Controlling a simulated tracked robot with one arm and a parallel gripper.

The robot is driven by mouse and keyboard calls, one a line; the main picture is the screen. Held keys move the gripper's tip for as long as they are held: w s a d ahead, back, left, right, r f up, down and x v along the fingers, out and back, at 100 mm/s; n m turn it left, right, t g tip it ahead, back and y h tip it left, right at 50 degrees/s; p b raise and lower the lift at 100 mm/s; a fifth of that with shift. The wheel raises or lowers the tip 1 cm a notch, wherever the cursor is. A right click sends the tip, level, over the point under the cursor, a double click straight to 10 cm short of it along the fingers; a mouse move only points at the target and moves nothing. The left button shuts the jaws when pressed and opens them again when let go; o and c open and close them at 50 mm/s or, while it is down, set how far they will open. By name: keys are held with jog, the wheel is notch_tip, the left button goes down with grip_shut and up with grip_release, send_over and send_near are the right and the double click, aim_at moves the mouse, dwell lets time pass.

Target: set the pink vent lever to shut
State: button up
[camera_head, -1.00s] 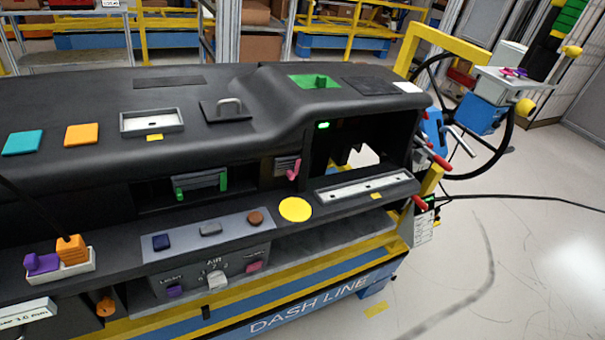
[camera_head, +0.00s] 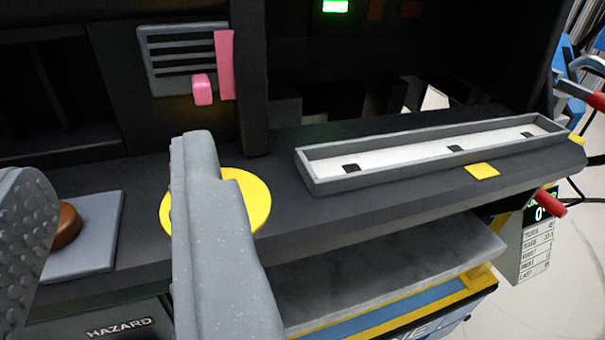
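The vent (camera_head: 178,50) is a grey slatted panel set in the dark dashboard face, at the upper left. The pink lever knob (camera_head: 203,90) sticks out low at the vent's right side. A taller pink strip (camera_head: 225,65) stands upright just right of it. My gripper (camera_head: 106,165) is open and empty, with its two grey fingers wide apart at the lower left. In the picture, the right finger's tip lies just below the pink knob, with a gap between them. The left finger is partly cut off by the frame edge.
A yellow disc (camera_head: 250,200) lies on the ledge behind my right finger. A brown button (camera_head: 66,225) on a grey plate shows between the fingers. A long white tray (camera_head: 420,150) with a grey rim sits on the ledge to the right. A dark post stands right of the vent.

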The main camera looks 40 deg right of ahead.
aim_at(203, 104)
notch_tip(203, 104, down, 4)
jog(key=s+d, duration=0.2)
jog(key=d, duration=0.1)
jog(key=shift+m, duration=0.3)
jog(key=x, duration=1.3)
jog(key=shift+w+a+r, duration=0.25)
jog(key=shift+w+r, duration=0.1)
